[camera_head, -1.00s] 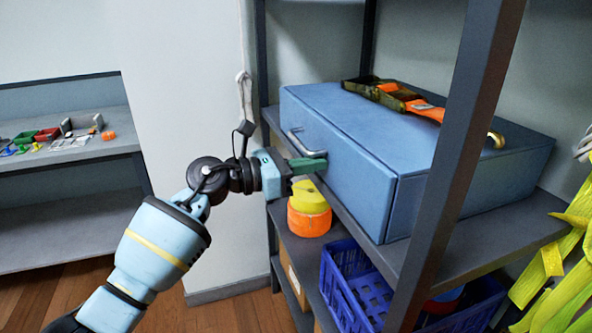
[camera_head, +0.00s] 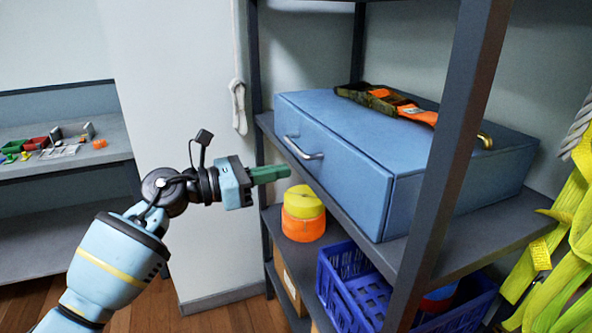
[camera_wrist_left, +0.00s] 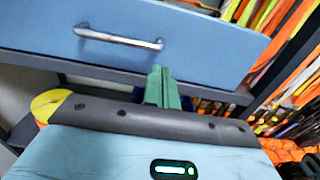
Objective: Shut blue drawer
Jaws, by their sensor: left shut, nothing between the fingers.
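The blue drawer (camera_head: 335,158) is the front of a blue box on the upper shelf, with a silver bar handle (camera_head: 303,149). The drawer front sits close against the box with only a thin seam. It also shows in the left wrist view (camera_wrist_left: 200,38), handle (camera_wrist_left: 118,38) above and left of the fingers. My left gripper (camera_head: 288,172) has green fingers, shut and empty, a little in front of and below the handle, apart from it. My right gripper is not in view.
A dark shelf post (camera_head: 450,160) stands in front of the box's right side. Orange and camouflage straps (camera_head: 390,101) lie on top. Yellow straps (camera_head: 565,230) hang at right.

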